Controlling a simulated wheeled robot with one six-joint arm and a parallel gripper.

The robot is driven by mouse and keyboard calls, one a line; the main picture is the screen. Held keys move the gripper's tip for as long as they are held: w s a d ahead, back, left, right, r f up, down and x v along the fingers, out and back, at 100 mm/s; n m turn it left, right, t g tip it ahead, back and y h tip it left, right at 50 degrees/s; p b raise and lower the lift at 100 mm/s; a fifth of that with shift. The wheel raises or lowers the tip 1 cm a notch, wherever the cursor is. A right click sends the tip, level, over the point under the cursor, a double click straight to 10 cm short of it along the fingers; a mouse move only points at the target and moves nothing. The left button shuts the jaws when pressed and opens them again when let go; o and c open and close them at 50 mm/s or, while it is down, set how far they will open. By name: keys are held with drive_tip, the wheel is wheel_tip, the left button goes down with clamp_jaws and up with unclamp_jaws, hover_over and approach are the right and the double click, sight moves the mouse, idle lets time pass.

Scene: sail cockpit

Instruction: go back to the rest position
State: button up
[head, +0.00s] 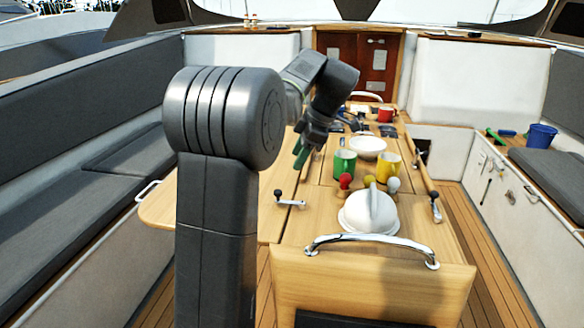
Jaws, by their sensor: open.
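My gripper (301,152) hangs from the bent arm over the left part of the wooden table (316,230), pointing down. Its jaws are small in the head view; they are open, and I see nothing held between them. A green mug (344,164) stands a little to the right of the gripper, apart from it in the picture. My own arm column hides part of the table's left side.
A yellow mug (388,169), a white bowl (367,147), a red mug (386,115) and a white domed object (369,212) stand on the table. A chrome rail (372,238) crosses its near end. Grey benches (70,205) line the left; a blue bucket (541,136) stands at right.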

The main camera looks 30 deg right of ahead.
sight(281, 192)
drive_tip(key=shift+s+d+r, duration=0.15)
drive_tip(key=shift+r, duration=0.35)
drive_tip(key=shift+f, duration=0.1)
drive_tip(key=x, duration=1.3)
drive_tip(key=shift+f, duration=0.35)
drive_tip(key=shift+r, duration=0.15)
drive_tip(key=v, duration=1.3)
drive_tip(key=x, duration=1.3)
drive_tip(key=shift+w, duration=0.2)
drive_tip(key=shift+w+d+m+h+p, duration=0.1)
drive_tip(key=shift+w+m+h+p, duration=0.15)
drive_tip(key=shift+m, duration=0.3)
drive_tip(key=shift+w+d+m+h+p, duration=0.1)
drive_tip(key=shift+d+m+h+p, duration=0.1)
drive_tip(key=shift+m, duration=0.35)
drive_tip(key=shift+t, duration=0.3)
